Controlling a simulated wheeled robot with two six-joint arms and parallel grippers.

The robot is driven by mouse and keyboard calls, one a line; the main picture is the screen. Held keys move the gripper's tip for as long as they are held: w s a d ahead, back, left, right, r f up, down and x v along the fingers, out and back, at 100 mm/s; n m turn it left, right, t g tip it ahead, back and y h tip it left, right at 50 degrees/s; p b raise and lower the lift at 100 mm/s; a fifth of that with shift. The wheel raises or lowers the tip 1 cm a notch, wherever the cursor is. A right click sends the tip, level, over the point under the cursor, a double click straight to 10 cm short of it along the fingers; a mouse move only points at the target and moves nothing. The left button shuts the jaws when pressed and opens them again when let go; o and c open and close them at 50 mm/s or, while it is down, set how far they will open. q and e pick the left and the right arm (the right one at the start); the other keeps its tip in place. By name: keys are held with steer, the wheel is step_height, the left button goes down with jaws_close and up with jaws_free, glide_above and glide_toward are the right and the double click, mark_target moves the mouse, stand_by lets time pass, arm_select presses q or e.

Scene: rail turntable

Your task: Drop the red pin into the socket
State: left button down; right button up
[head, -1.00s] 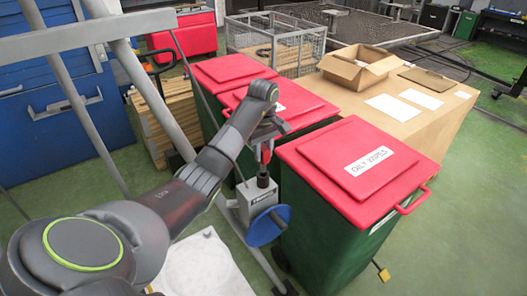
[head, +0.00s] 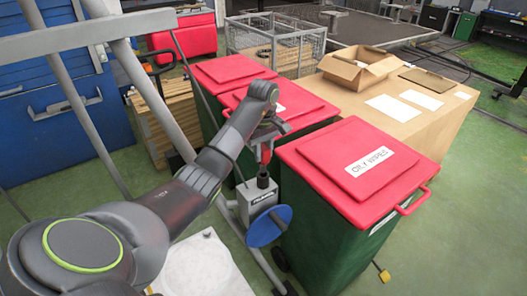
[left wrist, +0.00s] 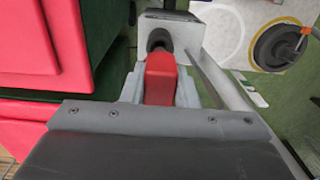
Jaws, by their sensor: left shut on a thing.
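My left gripper (head: 264,140) is shut on the red pin (head: 266,153) and points down. In the left wrist view the red pin (left wrist: 160,80) sits between the two grey fingers. The black socket (head: 263,181) stands on top of a light grey post box, just below the pin. In the left wrist view the socket (left wrist: 159,40) lies in line with the pin's far end. I cannot tell whether the pin's tip is in the socket or just above it. My right gripper is not in view.
A blue disc (head: 269,226) is on the front of the post. A green bin with a red lid (head: 330,150) stands close on the right, and more red-lidded bins (head: 230,72) stand behind. A white slab (head: 205,265) lies on the floor in front.

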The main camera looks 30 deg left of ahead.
mark_target(263, 172)
arm_select(q)
steer(key=shift+f+b, duration=2.3)
steer(key=shift+f, duration=0.45)
steer(key=c, duration=1.1)
jaws_free()
steer(key=shift+o, duration=0.2)
steer(key=shift+r, duration=0.1)
